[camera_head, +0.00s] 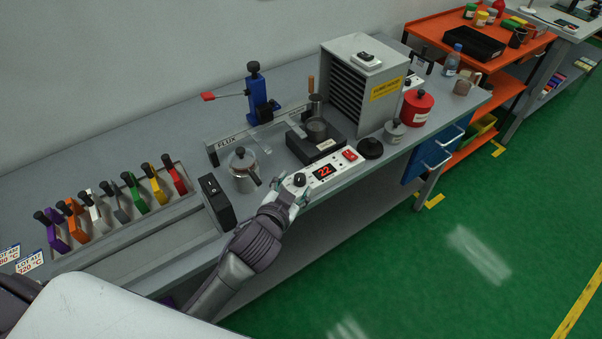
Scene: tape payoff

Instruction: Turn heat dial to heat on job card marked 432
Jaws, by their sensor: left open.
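The heat dial (299,179) is a small black knob on the left end of a white control box (343,165). A red display (325,171) beside it reads 22. My left gripper (292,189) is open at the dial, its fingers at the near side of the knob; I cannot tell whether they touch it. Two job cards (29,262) lie at the far left edge; the nearer one shows 120 °C, the other seems to show 80 °C. My right gripper is not in view.
A steel pot (242,171) and a black block (217,203) stand left of the control box. A round black lid (370,148) and a grey vented cabinet (349,100) stand to the right.

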